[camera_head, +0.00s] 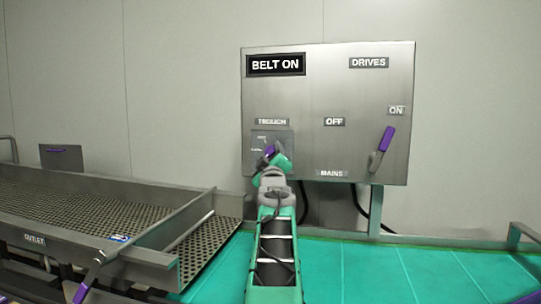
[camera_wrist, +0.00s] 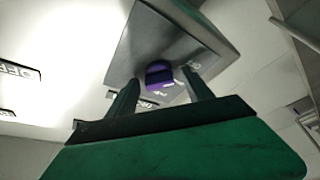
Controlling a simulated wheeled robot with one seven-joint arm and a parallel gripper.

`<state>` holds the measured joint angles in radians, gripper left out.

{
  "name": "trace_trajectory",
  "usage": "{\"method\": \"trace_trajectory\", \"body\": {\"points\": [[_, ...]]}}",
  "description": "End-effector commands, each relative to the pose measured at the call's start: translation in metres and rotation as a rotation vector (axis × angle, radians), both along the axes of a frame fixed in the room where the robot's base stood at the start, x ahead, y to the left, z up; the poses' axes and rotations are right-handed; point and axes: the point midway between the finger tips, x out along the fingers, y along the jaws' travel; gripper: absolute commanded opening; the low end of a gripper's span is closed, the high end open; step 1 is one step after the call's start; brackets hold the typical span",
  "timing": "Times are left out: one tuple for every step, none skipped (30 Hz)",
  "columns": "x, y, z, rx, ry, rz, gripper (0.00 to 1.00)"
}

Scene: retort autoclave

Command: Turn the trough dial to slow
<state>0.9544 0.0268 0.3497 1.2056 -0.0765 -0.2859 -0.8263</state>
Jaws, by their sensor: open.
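The trough dial is a purple knob (camera_wrist: 158,74) on a grey square plate in the wrist view. In the head view, the plate (camera_head: 258,138) sits below the TROUGH label (camera_head: 272,122) at the panel's lower left, mostly covered by my arm. My gripper (camera_wrist: 160,80) is open, with one finger on each side of the knob in the wrist picture. I cannot tell whether the fingers touch it. In the head view my gripper (camera_head: 272,156) is in front of the plate. Small markings around the knob are too blurred to read, and the dial's setting is unclear.
The steel panel (camera_head: 290,90) carries a BELT ON display (camera_head: 275,65) and a purple-handled mains lever (camera_head: 385,143), raised toward ON. A perforated trough (camera_head: 90,215) lies left. A green belt (camera_head: 400,270) runs below the panel. Black cables hang under it.

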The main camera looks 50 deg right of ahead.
Motion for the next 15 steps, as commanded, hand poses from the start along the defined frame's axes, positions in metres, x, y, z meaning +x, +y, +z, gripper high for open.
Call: {"method": "trace_trajectory", "body": {"points": [[-0.0005,-0.0004,-0.0002,0.001,0.0,-0.001,0.59],[-0.0009,-0.0007,-0.0003,0.0,0.0,-0.001,0.57],[-0.001,-0.0007,-0.0002,0.0,0.0,-0.001,0.53],[-0.001,-0.0008,-0.0003,0.0,0.0,-0.001,0.51],[-0.001,-0.0008,-0.0003,0.0,0.0,-0.001,0.49],[-0.001,-0.0008,-0.0003,0.0,0.0,-0.001,0.45],[-0.0009,-0.0008,-0.0003,0.001,0.0,-0.001,0.43],[-0.0009,-0.0008,-0.0003,0.001,0.0,-0.001,0.4],[-0.001,-0.0007,-0.0003,0.001,0.0,-0.001,0.37],[-0.001,-0.0006,-0.0003,0.001,0.0,-0.001,0.35],[-0.001,-0.0006,-0.0003,0.001,0.0,-0.001,0.32],[-0.001,-0.0006,-0.0003,0.001,0.0,-0.001,0.29],[-0.001,-0.0006,-0.0003,0.001,0.0,-0.001,0.26],[-0.001,-0.0006,-0.0003,0.001,0.0,-0.001,0.24],[-0.001,-0.0006,-0.0003,0.001,0.0,-0.001,0.21]]}}
